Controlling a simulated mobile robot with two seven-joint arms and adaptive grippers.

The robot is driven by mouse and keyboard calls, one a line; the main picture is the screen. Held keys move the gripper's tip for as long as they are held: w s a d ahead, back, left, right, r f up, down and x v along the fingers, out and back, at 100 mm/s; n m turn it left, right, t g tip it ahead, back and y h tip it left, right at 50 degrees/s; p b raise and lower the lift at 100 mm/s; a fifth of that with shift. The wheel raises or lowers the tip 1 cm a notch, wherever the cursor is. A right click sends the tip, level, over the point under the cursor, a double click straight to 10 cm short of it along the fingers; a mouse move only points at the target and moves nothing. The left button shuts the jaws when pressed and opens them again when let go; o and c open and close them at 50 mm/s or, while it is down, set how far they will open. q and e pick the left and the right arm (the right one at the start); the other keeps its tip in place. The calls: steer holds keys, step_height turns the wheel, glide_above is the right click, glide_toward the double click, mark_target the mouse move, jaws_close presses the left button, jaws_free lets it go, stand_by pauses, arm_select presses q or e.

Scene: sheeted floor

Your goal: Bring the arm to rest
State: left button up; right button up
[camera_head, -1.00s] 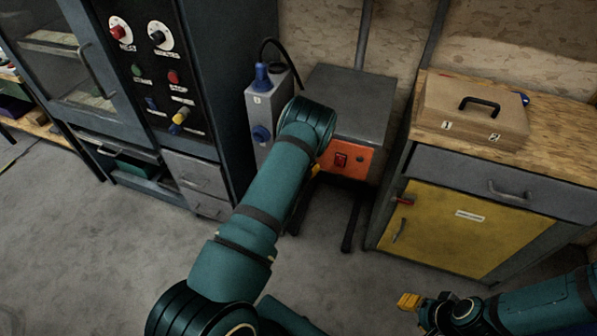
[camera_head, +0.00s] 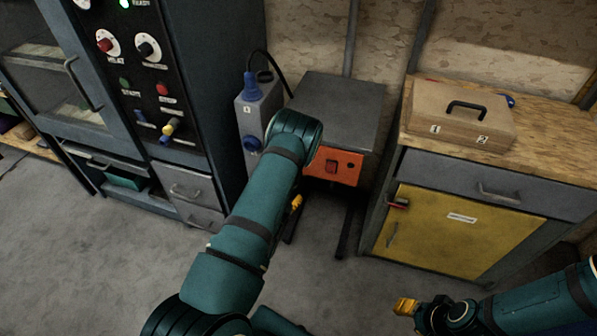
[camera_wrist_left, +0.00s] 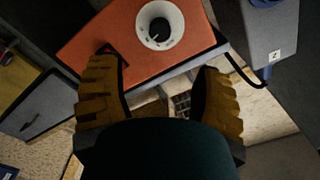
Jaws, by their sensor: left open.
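My left arm reaches up from the bottom of the head view and bends down in front of an orange-fronted grey machine (camera_head: 335,108). One yellow finger of my left gripper (camera_head: 297,203) shows below the bend; the rest is hidden by the arm. In the left wrist view the left gripper (camera_wrist_left: 163,100) is open with nothing between its two yellow fingers. Beyond the fingers is an orange panel (camera_wrist_left: 95,38) with a white dial and black knob (camera_wrist_left: 160,26), apart from the fingertips as far as I can tell. My right gripper (camera_head: 405,306) is low at the right; its opening is unclear.
A grey socket box with a blue plug (camera_head: 251,88) stands left of the machine. A dark control cabinet (camera_head: 205,75) is further left. At the right, a workbench with a yellow door (camera_head: 455,235) carries a brown case (camera_head: 460,120). The grey floor (camera_head: 330,300) between is clear.

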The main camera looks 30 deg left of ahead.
arm_select(q)
steer(key=shift+f, duration=0.1)
steer(key=s+d+f+n+g+h, duration=0.35)
steer(key=d+f+n+g, duration=0.25)
steer(key=d+g, duration=0.45)
steer(key=s+d+r+g+h, duration=0.2)
steer(key=s+d, duration=0.3)
steer(key=d, duration=0.2)
steer(key=s+d+r+n+g+h, duration=0.1)
steer(key=s+d+g+h, duration=0.1)
steer(key=s+d, duration=0.4)
steer(key=shift+s+d+r+g, duration=0.25)
steer(key=shift+d+r+g, duration=0.15)
steer(key=shift+d+g, duration=0.25)
